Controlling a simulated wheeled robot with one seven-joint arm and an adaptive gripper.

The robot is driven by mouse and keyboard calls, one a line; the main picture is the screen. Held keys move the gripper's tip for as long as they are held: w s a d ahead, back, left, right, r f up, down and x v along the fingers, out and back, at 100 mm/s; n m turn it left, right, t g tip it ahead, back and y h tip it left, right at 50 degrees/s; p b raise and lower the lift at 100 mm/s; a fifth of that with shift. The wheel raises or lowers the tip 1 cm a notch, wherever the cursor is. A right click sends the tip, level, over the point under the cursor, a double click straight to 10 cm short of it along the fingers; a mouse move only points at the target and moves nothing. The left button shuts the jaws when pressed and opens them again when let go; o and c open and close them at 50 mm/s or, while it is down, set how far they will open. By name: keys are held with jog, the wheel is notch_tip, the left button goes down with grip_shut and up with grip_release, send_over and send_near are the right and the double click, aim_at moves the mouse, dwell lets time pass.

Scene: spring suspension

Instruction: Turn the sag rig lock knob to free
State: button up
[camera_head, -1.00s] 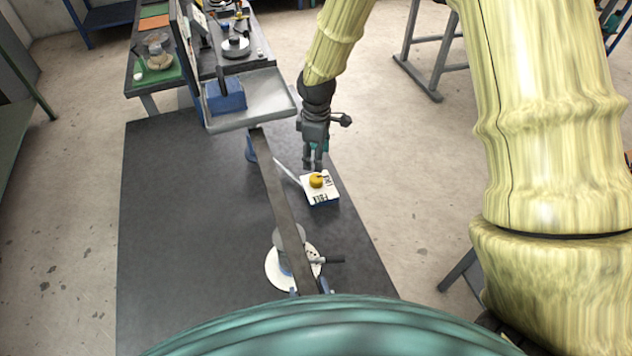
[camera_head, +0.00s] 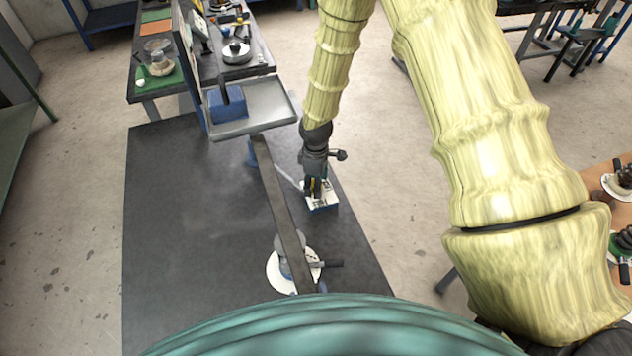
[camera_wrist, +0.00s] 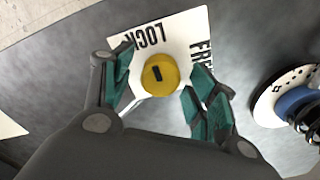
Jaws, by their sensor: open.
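The yellow lock knob (camera_wrist: 160,75) shows in the wrist view, round with a dark mark on its top. It sits on a white plate (camera_wrist: 183,32) lettered LOCK on the left and FREE, partly covered, on the right. My gripper (camera_wrist: 162,92) is open, with one teal finger on each side of the knob and gaps between. In the head view my gripper (camera_head: 314,194) is down over the white plate (camera_head: 328,201) and hides most of the knob. The dark mark lies nearer the knob's left side; which word it points to I cannot tell for sure.
A long dark bar (camera_head: 275,195) runs along the mat left of the plate. A round white dial base with a handle (camera_head: 283,275) stands nearer me, and shows at the right in the wrist view (camera_wrist: 268,105). A grey tray (camera_head: 262,104) is behind. The dark mat (camera_head: 185,220) is clear at left.

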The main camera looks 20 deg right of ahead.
jog(key=shift+f, duration=0.45)
jog(key=shift+c, duration=0.2)
jog(key=c, duration=1)
